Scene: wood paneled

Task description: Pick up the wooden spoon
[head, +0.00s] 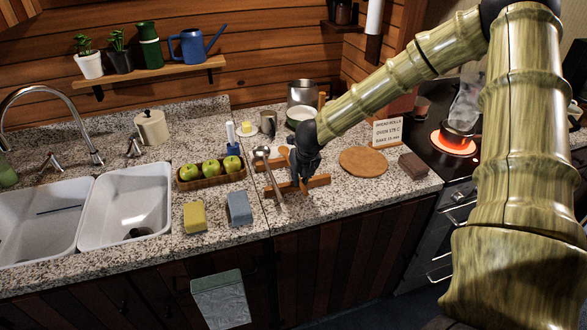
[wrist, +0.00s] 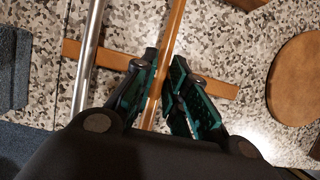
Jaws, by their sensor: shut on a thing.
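The wooden spoon (head: 284,152) lies across a wooden rack on the counter in the head view, its handle running toward the front under my gripper (head: 302,180). In the wrist view the spoon's handle (wrist: 174,42) passes between the green-padded fingers of my gripper (wrist: 160,88), which are closed on it. The spoon's bowl is out of the wrist view. The handle crosses over the front rail (wrist: 115,62); I cannot tell whether it still touches it.
A metal spoon (head: 271,178) lies just left of the wooden one, also in the wrist view (wrist: 88,60). A round board (head: 363,161) and brown block (head: 413,165) are right. An apple tray (head: 210,179) and sponges (head: 195,217) are left. A burner (head: 454,143) glows.

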